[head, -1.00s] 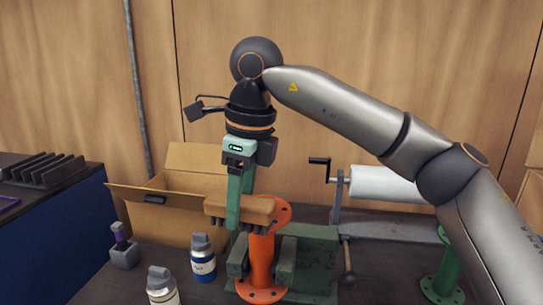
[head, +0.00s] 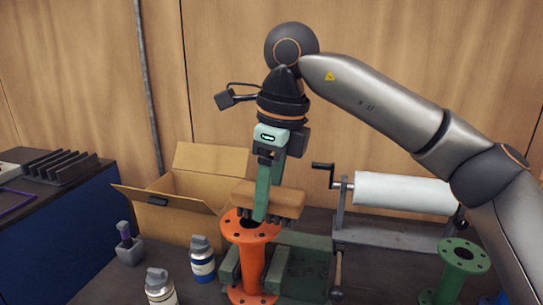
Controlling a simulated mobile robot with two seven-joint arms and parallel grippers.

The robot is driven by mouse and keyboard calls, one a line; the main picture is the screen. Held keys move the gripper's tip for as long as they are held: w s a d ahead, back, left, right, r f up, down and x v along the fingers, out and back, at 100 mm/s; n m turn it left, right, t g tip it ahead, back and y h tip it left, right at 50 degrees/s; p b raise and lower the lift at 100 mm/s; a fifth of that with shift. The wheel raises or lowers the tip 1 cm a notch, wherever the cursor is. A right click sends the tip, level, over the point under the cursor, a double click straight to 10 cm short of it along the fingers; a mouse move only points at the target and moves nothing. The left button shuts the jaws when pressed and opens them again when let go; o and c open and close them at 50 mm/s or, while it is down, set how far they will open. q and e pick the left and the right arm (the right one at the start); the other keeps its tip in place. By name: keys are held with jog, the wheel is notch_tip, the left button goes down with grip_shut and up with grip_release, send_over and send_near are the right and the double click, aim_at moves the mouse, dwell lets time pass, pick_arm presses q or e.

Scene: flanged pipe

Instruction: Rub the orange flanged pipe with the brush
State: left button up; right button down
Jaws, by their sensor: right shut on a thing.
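The orange flanged pipe (head: 251,262) stands upright, held in a green vise (head: 305,262) on the bench. Its upper flange, with bolt holes, faces up and is partly covered on its far right side. My right gripper (head: 261,212) points down and is shut on the brush (head: 288,199), a wooden block with dark bristles underneath. The brush is at the upper flange's far right edge. I cannot tell whether the bristles touch the flange. My left gripper is not in view.
An open cardboard box (head: 190,195) stands behind left. Two bottles, one blue-labelled (head: 202,260) and one at the front (head: 160,287), stand left of the pipe. A green flanged pipe (head: 458,268) and a paper roll (head: 405,191) are to the right.

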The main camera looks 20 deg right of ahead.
jog(key=shift+r+p, duration=1.5)
jog(key=shift+r, duration=0.6)
jog(key=shift+d, duration=0.1)
jog(key=shift+s+f, duration=0.1)
